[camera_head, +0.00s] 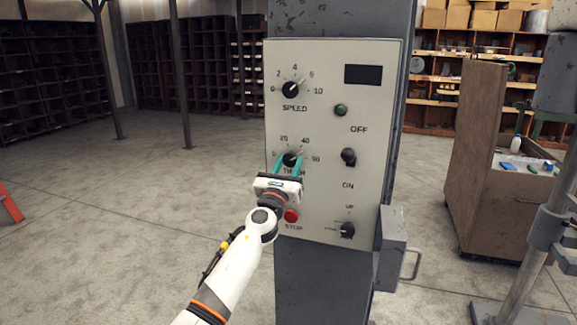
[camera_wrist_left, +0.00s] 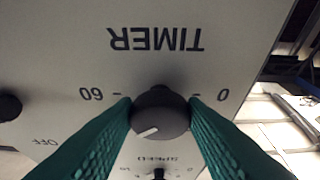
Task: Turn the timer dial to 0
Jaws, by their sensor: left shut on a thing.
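The timer dial (camera_head: 291,159) is a dark round knob on the grey control panel (camera_head: 364,110). In the left wrist view, upside down, the dial (camera_wrist_left: 160,113) sits between the printed 60 and 0. Its white pointer line points to the lower left there, which is up and right on the panel, on the side between 40 and 60. My left gripper (camera_head: 289,163) is shut on the dial, with one teal finger on each side. The fingers partly cover the TIMER label in the head view. My right gripper is not in view.
The speed dial (camera_head: 291,90) is above, the red stop button (camera_head: 291,216) below. The on/off switch (camera_head: 348,157), green light (camera_head: 340,110) and lower selector (camera_head: 347,230) are to the right. A grey box (camera_head: 393,247) juts from the column's side.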

